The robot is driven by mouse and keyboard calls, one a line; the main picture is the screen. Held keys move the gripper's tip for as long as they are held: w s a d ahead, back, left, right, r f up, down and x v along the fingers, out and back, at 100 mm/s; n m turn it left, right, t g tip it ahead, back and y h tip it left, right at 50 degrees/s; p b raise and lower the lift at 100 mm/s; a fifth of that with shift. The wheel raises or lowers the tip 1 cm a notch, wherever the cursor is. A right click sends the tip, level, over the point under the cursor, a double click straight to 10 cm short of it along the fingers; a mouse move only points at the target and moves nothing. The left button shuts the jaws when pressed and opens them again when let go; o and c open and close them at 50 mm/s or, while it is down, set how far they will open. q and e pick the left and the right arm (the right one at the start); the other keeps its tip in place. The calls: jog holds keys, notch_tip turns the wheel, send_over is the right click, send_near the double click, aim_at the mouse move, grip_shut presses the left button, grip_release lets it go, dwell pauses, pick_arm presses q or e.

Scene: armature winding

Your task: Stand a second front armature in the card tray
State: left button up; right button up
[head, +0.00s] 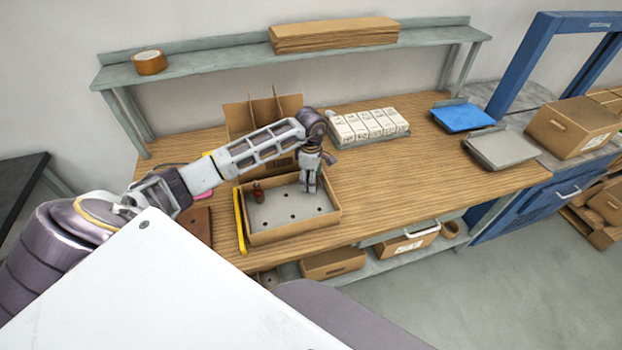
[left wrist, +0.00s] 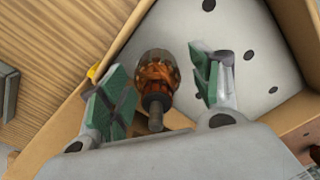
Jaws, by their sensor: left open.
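The card tray (head: 292,235) is a shallow brown box with a grey, holed base. One dark red armature (head: 258,192) stands at its left side in the head view. My left gripper (head: 308,188) points down at the tray's right, far part. In the left wrist view my left gripper (left wrist: 158,92) is open, with a copper-coloured armature (left wrist: 157,75) between its green pads, shaft end towards the camera. Gaps show beside the armature. The gripper hides that spot in the head view; I cannot tell whether the armature is seated in a hole. My right gripper is not in view.
A yellow strip (head: 240,222) lies along the tray's left side. A divided cardboard box (head: 238,118) stands behind my arm. White cartons (head: 370,126) are at the back, with a blue tray (head: 463,117) and a grey tray (head: 503,150) at right. The tabletop right of the tray is clear.

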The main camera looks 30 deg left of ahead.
pick_arm(q)
jog(key=shift+r+p, duration=2.25)
jog(key=shift+r, duration=2.4)
jog(key=shift+o, duration=0.3)
jog(key=o, duration=0.5)
notch_tip(320, 180, up, 12)
notch_tip(320, 180, up, 12)
dwell(0.7)
